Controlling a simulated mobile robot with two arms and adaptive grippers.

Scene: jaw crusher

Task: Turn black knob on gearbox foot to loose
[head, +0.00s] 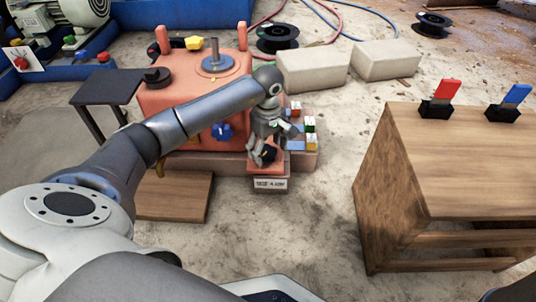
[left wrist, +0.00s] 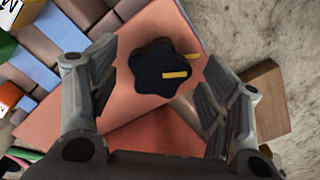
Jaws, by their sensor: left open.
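The black knob (left wrist: 152,66) is a lobed star shape with a yellow bar on it, on the salmon-red gearbox foot (left wrist: 125,108). A short yellow mark shows on the foot just beyond the knob's edge; the bar is offset from it. In the head view the knob (head: 268,154) is a dark spot, partly hidden by my gripper. My left gripper (head: 264,151) points down over the foot. In the left wrist view its fingers are open on either side of the knob; I cannot tell whether they touch it. My right gripper is not in view.
The red gearbox housing (head: 190,98) stands behind the foot, with a blue knob (head: 222,131) on its front. Coloured blocks (head: 309,124) sit right of the gripper. A white label (head: 270,183) is in front. A wooden bench (head: 470,150) with red and blue switches stands right.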

